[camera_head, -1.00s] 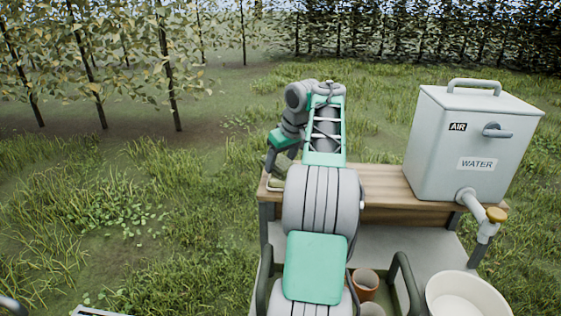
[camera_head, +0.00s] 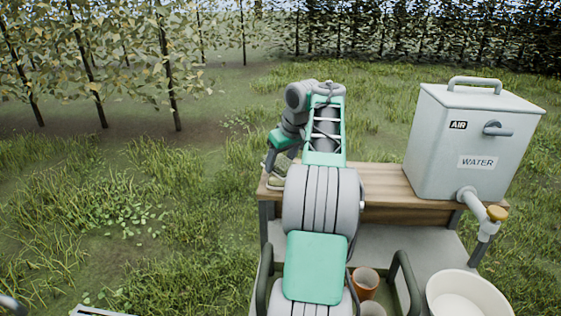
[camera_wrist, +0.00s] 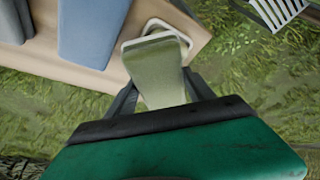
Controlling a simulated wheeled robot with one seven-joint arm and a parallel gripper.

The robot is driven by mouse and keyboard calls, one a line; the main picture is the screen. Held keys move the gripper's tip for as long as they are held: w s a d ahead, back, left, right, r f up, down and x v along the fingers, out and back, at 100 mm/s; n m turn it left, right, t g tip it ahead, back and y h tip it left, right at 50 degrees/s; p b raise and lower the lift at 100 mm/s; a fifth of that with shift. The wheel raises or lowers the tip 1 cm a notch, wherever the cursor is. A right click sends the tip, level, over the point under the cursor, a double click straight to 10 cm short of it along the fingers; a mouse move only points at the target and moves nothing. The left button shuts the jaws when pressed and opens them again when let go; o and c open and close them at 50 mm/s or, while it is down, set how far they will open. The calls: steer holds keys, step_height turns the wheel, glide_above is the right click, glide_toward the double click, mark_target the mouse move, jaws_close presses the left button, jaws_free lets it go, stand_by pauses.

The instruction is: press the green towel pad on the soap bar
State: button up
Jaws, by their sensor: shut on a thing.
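In the wrist view my gripper (camera_wrist: 161,84) is shut on the olive-green towel pad (camera_wrist: 156,72), with a dark finger on each side of it. The far end of the pad reaches over a white-rimmed dish (camera_wrist: 180,31) at the table's edge. I cannot make out the soap bar; the pad covers much of the dish, and I cannot tell whether the pad touches anything there. In the head view the pad (camera_head: 283,169) is small and partly hidden by my arm, at the left end of the wooden table (camera_head: 385,180).
A grey water tank (camera_head: 470,145) with a tap stands on the table's right end. A white basin (camera_head: 468,295) and brown pots (camera_head: 364,284) are in front, lower down. Grass lies beyond the table's left edge. The tabletop between my arm and the tank is clear.

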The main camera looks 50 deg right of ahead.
mark_target(280, 160)
steer(key=shift+r+p, duration=3.5)
steer(key=shift+p, duration=0.2)
